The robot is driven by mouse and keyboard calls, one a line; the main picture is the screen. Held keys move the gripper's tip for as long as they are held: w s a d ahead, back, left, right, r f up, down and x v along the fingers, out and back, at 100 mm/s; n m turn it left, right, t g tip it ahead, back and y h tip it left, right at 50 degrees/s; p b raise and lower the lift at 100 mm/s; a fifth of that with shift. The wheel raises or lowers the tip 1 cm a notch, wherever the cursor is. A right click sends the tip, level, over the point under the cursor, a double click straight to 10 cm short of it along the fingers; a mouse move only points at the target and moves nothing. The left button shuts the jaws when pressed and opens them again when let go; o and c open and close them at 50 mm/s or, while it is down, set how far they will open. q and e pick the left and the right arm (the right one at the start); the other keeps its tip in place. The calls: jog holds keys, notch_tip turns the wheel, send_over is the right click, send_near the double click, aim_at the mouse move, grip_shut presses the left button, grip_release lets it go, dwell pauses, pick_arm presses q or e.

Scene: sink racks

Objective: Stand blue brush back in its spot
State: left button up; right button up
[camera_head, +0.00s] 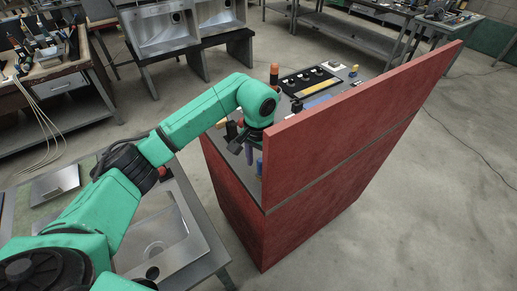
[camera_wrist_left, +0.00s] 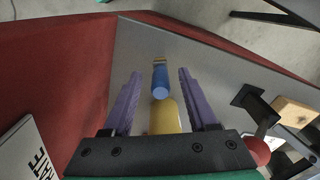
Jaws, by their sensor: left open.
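In the left wrist view, a blue cylindrical thing (camera_wrist_left: 160,80) with a tan and dark far end, which looks like the blue brush, is on the grey top (camera_wrist_left: 205,72). It lies ahead of my left gripper (camera_wrist_left: 156,75), in line with the gap between its two purple fingers. The fingers are apart and not touching it. A yellow cylinder (camera_wrist_left: 163,115) shows nearer the palm, between the fingers. In the head view, my left gripper (camera_head: 250,152) points down over the top, behind the red panel. A bit of blue (camera_head: 259,167) shows beside it. My right gripper is not in view.
A tall red panel (camera_head: 350,125) borders the near right side of the top. A black tray (camera_head: 311,80) with several round pieces and an orange cylinder (camera_head: 274,73) stand farther back. A red ball (camera_wrist_left: 257,152) and wooden block (camera_wrist_left: 295,112) are right of my gripper.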

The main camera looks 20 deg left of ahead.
pick_arm(q)
notch_tip(320, 180, up, 9)
jog(key=b, duration=0.2)
jog(key=shift+b, duration=0.3)
jog(key=shift+r, duration=0.35)
